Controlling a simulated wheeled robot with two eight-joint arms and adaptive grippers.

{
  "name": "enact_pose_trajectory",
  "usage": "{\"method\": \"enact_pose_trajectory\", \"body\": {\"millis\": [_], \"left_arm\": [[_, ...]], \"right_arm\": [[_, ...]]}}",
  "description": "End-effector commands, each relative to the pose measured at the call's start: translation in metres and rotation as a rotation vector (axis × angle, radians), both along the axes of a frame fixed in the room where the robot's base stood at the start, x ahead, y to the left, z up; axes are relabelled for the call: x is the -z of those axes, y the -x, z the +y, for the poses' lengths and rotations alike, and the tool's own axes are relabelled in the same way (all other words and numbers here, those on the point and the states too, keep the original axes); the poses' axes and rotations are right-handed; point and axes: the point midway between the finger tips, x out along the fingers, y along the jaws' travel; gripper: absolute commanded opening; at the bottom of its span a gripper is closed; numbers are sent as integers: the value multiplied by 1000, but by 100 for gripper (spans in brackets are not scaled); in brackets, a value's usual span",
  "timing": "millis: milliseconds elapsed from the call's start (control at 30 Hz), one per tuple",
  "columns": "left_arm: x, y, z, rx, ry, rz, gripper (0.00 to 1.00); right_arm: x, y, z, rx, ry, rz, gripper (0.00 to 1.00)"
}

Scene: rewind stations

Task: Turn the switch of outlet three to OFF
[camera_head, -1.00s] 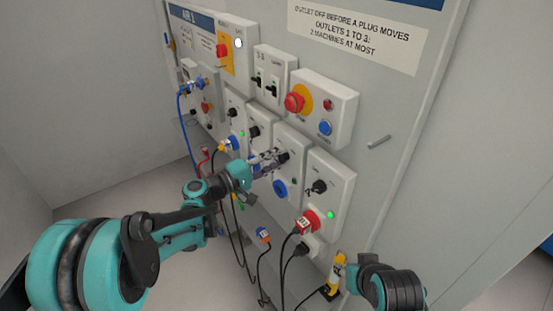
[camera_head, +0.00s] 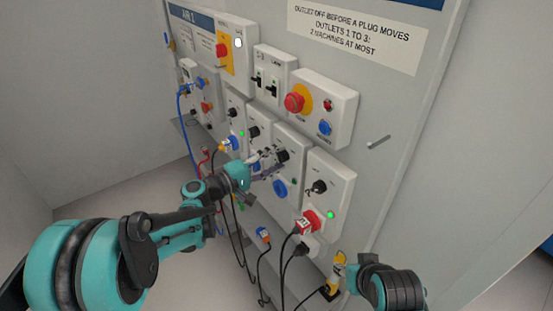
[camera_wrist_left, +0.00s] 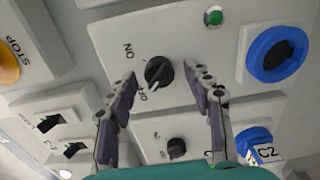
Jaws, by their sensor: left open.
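In the left wrist view a black rotary switch (camera_wrist_left: 158,72) sits on a white outlet box (camera_wrist_left: 120,40) with ON and OFF marks. Its white pointer line is on the OFF-mark side. The same switch (camera_head: 283,155) shows in the head view, on the third box (camera_head: 303,160) from the left, above a blue socket (camera_head: 280,188). I cannot read the box's number. My left gripper (camera_head: 268,163) is open and empty, its fingers (camera_wrist_left: 165,100) either side of the switch and apart from it. My right arm shows at the lower right; its fingers cannot be made out.
A red stop button (camera_head: 294,103) is above. A yellow plug (camera_head: 337,272) is near my right arm. Cables hang below the boxes.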

Motion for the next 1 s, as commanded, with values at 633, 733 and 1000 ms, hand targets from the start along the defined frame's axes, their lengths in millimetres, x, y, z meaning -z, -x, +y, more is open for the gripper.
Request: {"method": "enact_pose_trajectory", "body": {"millis": [633,733,1000], "left_arm": [[0,65,91,-3,0,0,51],[0,68,94,-2,0,0,51],[0,68,94,0,0,0,51]], "right_arm": [[0,0,0,0,0,0,40],[0,0,0,0,0,0,40],[0,0,0,0,0,0,40]]}}
